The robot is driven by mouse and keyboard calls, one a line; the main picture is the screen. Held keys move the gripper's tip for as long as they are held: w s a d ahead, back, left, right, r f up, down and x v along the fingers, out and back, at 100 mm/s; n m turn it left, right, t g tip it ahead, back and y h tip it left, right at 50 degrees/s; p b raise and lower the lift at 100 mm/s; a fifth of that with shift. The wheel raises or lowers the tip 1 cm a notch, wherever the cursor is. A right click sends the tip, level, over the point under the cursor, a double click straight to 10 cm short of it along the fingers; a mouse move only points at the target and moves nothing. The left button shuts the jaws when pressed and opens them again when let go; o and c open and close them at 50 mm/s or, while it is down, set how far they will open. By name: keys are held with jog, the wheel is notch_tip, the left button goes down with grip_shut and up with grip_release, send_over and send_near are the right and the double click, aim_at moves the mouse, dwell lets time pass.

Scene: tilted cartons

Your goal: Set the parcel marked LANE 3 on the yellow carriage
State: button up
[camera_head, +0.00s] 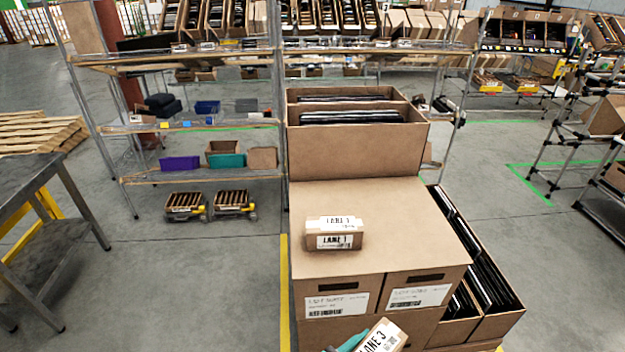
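The parcel marked LANE 3 (381,339) is a brown box with a white label, tilted at the bottom edge and partly cut off. It appears in front of the stacked cartons' front face. A teal and dark part of my gripper (352,343) lies against its left side. The gripper appears shut on the parcel, though most of it is out of frame. A second parcel, marked LANE 1 (334,242), lies on the flat carton top (410,215). I cannot make out a yellow carriage for certain; only a small yellow edge shows low at the right.
Open cartons of dark items stand behind (355,150) and right (505,312) of the carton top. A wire shelf (180,128) stands at the back left, a grey metal table (28,190) at the far left. The floor between table and cartons is clear.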

jog(key=w+a+f+n+t+y, duration=0.1)
jog(key=w+a+f+n+y, duration=0.1)
jog(key=f, duration=0.6)
jog(key=w+a+f+n+t+y, duration=0.2)
jog(key=w+a+f+n+y, duration=0.1)
jog(key=a+f, duration=0.4)
jog(key=w+a+f+n+t+y, duration=0.1)
jog(key=w+a+f+n+y, duration=0.2)
jog(key=f, duration=0.7)
jog(key=shift+a+f+n+y, duration=0.4)
jog(key=shift+a+n+y, duration=0.3)
jog(key=shift+y, duration=0.2)
jog(key=shift+w+a, duration=0.1)
jog(key=shift+w, duration=0.1)
